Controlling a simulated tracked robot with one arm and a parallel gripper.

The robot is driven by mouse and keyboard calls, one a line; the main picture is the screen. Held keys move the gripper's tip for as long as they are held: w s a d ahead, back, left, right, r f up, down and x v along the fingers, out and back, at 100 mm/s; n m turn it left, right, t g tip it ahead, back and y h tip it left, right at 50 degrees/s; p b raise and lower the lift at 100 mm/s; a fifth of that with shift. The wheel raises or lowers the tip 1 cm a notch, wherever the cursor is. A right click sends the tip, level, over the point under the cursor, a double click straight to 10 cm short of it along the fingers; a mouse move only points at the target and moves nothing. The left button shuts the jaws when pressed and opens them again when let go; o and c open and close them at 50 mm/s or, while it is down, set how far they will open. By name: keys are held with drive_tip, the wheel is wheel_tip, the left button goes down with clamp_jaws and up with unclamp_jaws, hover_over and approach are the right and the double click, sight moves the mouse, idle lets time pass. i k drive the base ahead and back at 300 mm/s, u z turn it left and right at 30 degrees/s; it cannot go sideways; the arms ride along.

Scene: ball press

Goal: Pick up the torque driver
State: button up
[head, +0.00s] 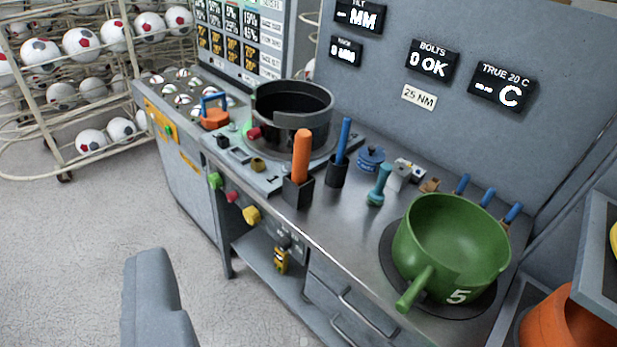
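An orange-handled tool (302,155) stands upright in a dark square holder (298,190) at the front of the steel bench. A thinner blue-handled tool (344,138) stands in a dark round cup (337,172) just right of it. No label shows which one is the torque driver. A grey part of my gripper (155,295) shows at the lower left, in front of the bench and well apart from both tools. Only one side of it is in view, so its opening and anything in it cannot be told.
A green pot marked 5 (455,240) stands on the right, its handle toward the front. A teal dumbbell-shaped piece (379,186) stands left of it. A black ring-shaped vessel (292,108) stands behind the tools. A ball rack (85,70) is at left. The floor before the bench is clear.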

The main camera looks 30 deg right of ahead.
sight(303, 143)
drive_tip(key=k, duration=1.1)
drive_tip(key=z, duration=0.4)
drive_tip(key=i, duration=2.1)
drive_tip(key=u, duration=0.4)
